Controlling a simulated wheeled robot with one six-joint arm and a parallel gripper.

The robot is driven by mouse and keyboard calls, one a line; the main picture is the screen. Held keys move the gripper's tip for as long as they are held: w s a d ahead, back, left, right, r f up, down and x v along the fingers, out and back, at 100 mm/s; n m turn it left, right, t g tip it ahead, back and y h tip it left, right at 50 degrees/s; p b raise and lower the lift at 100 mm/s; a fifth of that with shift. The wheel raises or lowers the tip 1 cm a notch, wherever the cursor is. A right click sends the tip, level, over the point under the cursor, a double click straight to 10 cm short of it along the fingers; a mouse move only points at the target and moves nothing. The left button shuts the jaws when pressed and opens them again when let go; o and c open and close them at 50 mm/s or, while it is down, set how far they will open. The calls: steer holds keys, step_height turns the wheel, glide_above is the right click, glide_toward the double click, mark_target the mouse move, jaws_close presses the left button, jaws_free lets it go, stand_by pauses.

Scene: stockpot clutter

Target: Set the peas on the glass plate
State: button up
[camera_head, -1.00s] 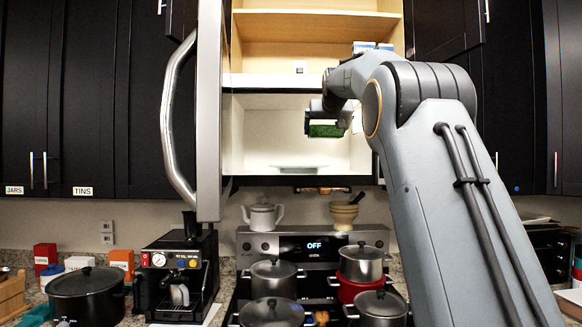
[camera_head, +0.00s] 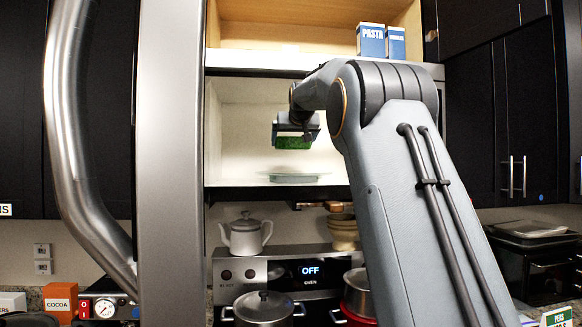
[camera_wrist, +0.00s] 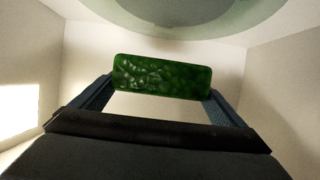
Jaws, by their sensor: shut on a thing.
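The peas are a green block or packet (camera_head: 293,142), held by my gripper (camera_head: 294,132) inside the lit, open cabinet. The wrist view shows the green packet (camera_wrist: 162,77) between the two fingers. The glass plate (camera_head: 292,178) lies on the lower shelf, below the packet in the head view, with a visible gap between them. A pale greenish round edge, likely the plate (camera_wrist: 240,20), shows at the top of the wrist view. My gripper is shut on the peas.
A steel door handle (camera_head: 75,150) and door edge (camera_head: 170,150) stand at the left of the cabinet opening. Blue PASTA boxes (camera_head: 371,40) stand on the shelf above. A white teapot (camera_head: 245,236) and pots (camera_head: 263,308) sit on the stove below.

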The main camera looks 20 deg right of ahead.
steer(key=shift+s+d+f+p, duration=0.1)
steer(key=shift+f+p, duration=0.55)
steer(key=shift+f, duration=1.25)
steer(key=shift+d+f+p, duration=0.1)
steer(key=shift+f+p, duration=0.5)
steer(key=shift+f, duration=1.3)
steer(key=shift+f, duration=0.1)
steer(key=o, duration=1)
steer(key=shift+s+a, duration=0.1)
steer(key=shift+s, duration=0.05)
steer(key=b+v, duration=0.5)
steer(key=v, duration=0.6)
steer(key=shift+s+a, duration=0.15)
steer(key=shift+s, duration=0.2)
